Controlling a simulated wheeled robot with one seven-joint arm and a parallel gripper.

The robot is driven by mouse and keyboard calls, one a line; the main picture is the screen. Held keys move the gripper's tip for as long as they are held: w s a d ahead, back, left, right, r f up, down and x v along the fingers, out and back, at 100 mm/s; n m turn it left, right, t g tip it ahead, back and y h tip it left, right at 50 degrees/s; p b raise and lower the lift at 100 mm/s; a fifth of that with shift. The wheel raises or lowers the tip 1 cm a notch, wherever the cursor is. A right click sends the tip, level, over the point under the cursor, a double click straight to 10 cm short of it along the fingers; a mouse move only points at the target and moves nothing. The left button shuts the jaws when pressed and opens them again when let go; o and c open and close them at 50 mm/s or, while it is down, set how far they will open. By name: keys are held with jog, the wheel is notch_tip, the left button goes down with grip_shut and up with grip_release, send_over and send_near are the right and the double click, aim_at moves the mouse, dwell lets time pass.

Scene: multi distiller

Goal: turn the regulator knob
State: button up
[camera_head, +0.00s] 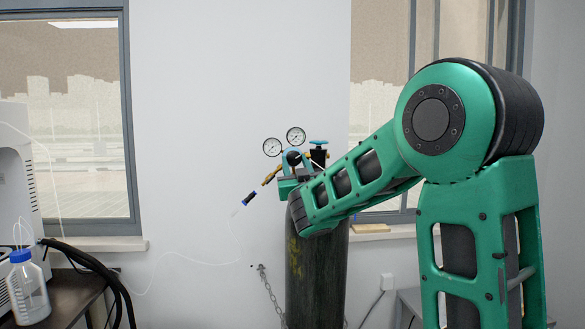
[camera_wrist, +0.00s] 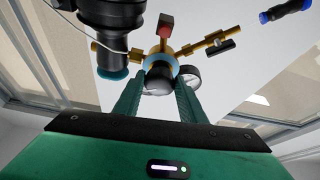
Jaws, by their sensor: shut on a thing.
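The regulator (camera_wrist: 166,60) is a brass and blue fitting in the wrist view, with a dark round knob (camera_wrist: 158,76) facing my gripper. My gripper (camera_wrist: 158,86) has its two green fingers on either side of this knob, shut on it. In the head view, the regulator (camera_head: 306,160) sits at the top of a dark gas cylinder (camera_head: 315,275), with two round white gauges (camera_head: 272,147) above it. My arm reaches to it from the right and hides part of the cylinder top. My fingertips cannot be made out clearly in the head view.
A blue valve handwheel (camera_head: 318,142) stands just right of the gauges. A blue-and-black hose fitting (camera_head: 249,197) points down left, with a thin tube trailing. A chain (camera_head: 270,295) hangs beside the cylinder. A blue-capped bottle (camera_head: 27,285) stands at the far left.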

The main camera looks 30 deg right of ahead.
jog(key=n+y, duration=0.1)
jog(key=n, duration=0.2)
jog(key=n+y, duration=0.2)
jog(key=n, duration=0.2)
jog(key=shift+s+d+r+n+y, duration=0.1)
jog(key=shift+d+n+y, duration=0.1)
jog(key=shift+n+y, duration=0.1)
jog(key=n+y, duration=0.1)
jog(key=n, duration=0.2)
jog(key=n+g+y, duration=0.1)
jog(key=n+y, duration=0.1)
jog(key=n, duration=0.1)
jog(key=shift+r+n, duration=0.1)
jog(key=shift+n, duration=0.2)
jog(key=o, duration=1.1)
jog(key=shift+c, duration=0.2)
jog(key=shift+s+d, duration=0.1)
